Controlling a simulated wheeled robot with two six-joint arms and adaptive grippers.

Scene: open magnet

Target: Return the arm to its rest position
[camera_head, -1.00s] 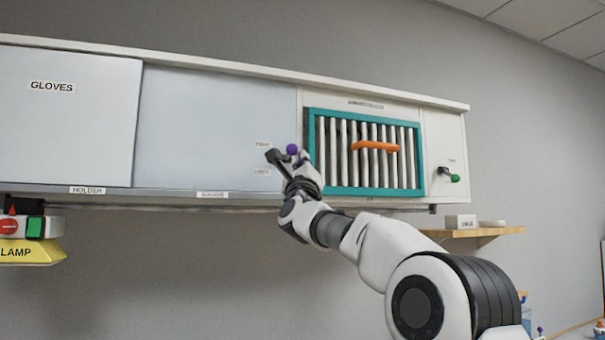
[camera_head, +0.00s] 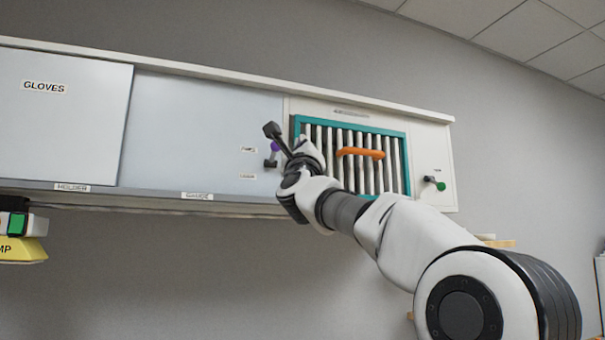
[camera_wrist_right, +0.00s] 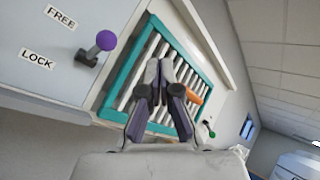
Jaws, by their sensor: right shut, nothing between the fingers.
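My right arm reaches up from the lower right in the head view. Its gripper (camera_head: 272,130) is shut and empty in front of the wall cabinet. Its tip shows just above the purple-knobbed lever (camera_head: 275,147), which is partly beside the fingers. In the right wrist view the gripper (camera_wrist_right: 160,62) has its fingertips together, in front of the teal-framed grille. The purple knob (camera_wrist_right: 106,40) stands apart to the left, near the labels FREE and LOCK. My left gripper is not in view.
The grille's teal frame (camera_head: 408,165) has an orange handle (camera_head: 359,153) across its bars. A green-knobbed switch (camera_head: 440,186) is to its right. The GLOVES panel (camera_head: 70,130) is at left, with a yellow box (camera_head: 25,250) below.

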